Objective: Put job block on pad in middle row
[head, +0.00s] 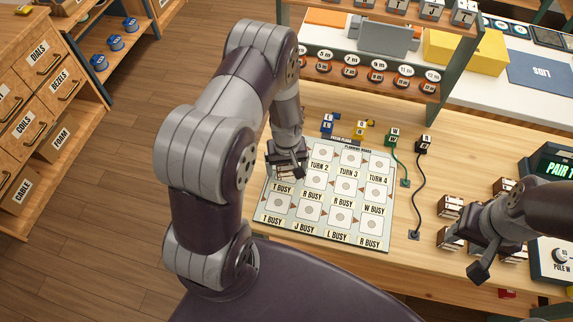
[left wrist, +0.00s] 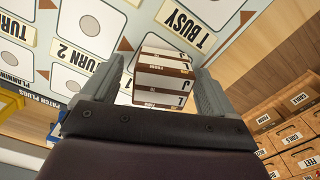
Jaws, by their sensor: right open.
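The job block (left wrist: 163,78) is white with brown bands and small lettering. In the left wrist view it fills the space between the fingers of my left gripper (left wrist: 160,85), which flank it closely. In the head view my left gripper (head: 287,168) holds it at the left pad of the middle row on the planning board (head: 332,240), just above the T BUSY label. I cannot tell whether it touches the pad. The other middle-row pads, such as the one over R BUSY (head: 316,181), are bare. My right gripper (head: 487,257) is open at the lower right, low among other blocks.
Several similar brown-and-white blocks (head: 449,207) stand on the table (head: 330,110) around my right gripper. Patch plugs (head: 360,128) and corded plugs (head: 422,145) lie behind and right of the board. A display (head: 553,165) stands at the right edge. A shelf rack (head: 375,70) stands behind.

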